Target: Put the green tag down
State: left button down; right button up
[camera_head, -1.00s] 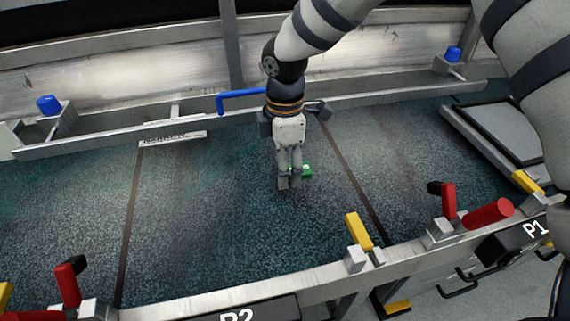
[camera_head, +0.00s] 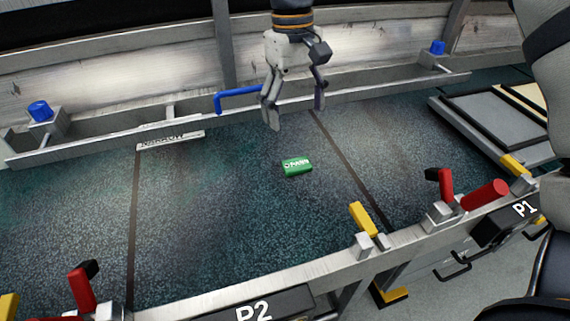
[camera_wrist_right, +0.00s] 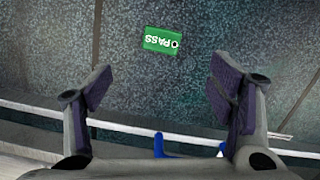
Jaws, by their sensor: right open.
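The green tag (camera_head: 297,166), with white lettering, lies flat on the dark speckled surface (camera_head: 220,215) in the head view, left of a dark seam line. In the right wrist view the tag (camera_wrist_right: 161,41) reads "PASS" upside down and lies beyond the fingertips. My right gripper (camera_head: 297,118) is open and empty, raised above the surface and apart from the tag. Its spread fingers also show in the right wrist view (camera_wrist_right: 158,88). My left gripper is not in view.
A metal rail with a blue hooked bar (camera_head: 238,97) runs along the back. The front rail carries a yellow block (camera_head: 361,218) and red handles (camera_head: 485,195). A framed grey panel (camera_head: 492,122) is at right. The surface around the tag is clear.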

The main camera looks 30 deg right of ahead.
aim_at(297, 163)
jog(key=f, duration=0.8)
jog(key=s+f, duration=0.1)
jog(key=f, duration=0.3)
jog(key=shift+a, duration=0.1)
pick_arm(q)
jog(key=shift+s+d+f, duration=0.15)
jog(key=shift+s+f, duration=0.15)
pick_arm(e)
jog(key=shift+r, duration=0.1)
jog(key=shift+c, duration=0.2)
jog(key=c, duration=0.9)
jog(key=shift+c, duration=0.7)
